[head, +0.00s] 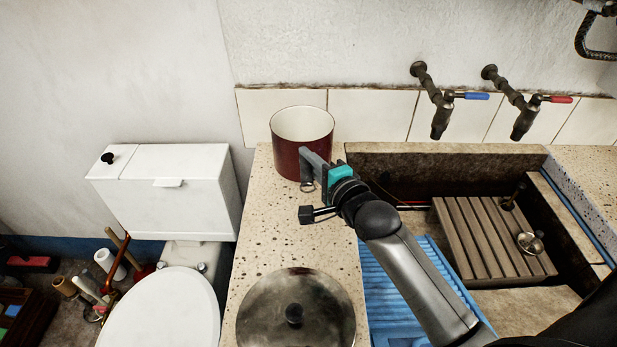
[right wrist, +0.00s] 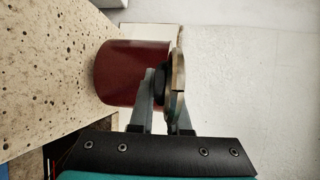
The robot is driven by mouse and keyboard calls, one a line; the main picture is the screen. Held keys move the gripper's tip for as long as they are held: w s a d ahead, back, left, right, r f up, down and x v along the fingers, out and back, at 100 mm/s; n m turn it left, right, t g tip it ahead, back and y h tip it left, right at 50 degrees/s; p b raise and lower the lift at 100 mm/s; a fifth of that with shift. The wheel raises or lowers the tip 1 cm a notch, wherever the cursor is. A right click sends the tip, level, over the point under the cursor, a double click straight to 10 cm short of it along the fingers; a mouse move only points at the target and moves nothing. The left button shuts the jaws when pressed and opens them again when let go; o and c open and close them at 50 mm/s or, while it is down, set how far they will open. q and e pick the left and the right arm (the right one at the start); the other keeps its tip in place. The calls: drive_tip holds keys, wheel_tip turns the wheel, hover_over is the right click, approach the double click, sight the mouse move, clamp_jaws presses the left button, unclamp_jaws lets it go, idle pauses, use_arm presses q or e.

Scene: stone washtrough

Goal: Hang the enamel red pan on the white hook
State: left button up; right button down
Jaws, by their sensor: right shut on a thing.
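The enamel red pan (head: 291,158), dark red outside and white inside, is upright at the back end of the speckled counter, near the wall tiles. My right gripper (head: 318,168) reaches it from the front right and is shut on its handle, which the fingers largely hide. In the right wrist view the red pan (right wrist: 125,72) lies just beyond the fingers of my right gripper (right wrist: 160,103). I cannot tell whether its base touches the counter. I make out no white hook in either view. My left gripper is not in view.
A round metal lid (head: 262,315) lies on the front of the speckled counter (head: 262,235). A stone trough (head: 440,160) with a wooden rack (head: 475,235) is to the right, below two taps (head: 440,120). A white toilet (head: 190,185) stands left. The mid-counter is clear.

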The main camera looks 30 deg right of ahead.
drive_tip(key=shift+f, duration=1.75)
drive_tip(key=shift+f, duration=0.2)
drive_tip(key=c, duration=0.9)
unclamp_jaws()
drive_tip(key=shift+f, duration=0.1)
drive_tip(key=shift+s+d+r+p, duration=0.25)
drive_tip(key=shift+s+r, duration=0.1)
drive_tip(key=shift+s, duration=2.15)
drive_tip(key=shift+s+d+r+p, duration=0.1)
drive_tip(key=shift+s+r+p, duration=0.2)
drive_tip(key=shift+s, duration=2.25)
drive_tip(key=shift+s+d+r+p, duration=0.25)
drive_tip(key=shift+s+r, duration=0.1)
drive_tip(key=shift+s, duration=2.15)
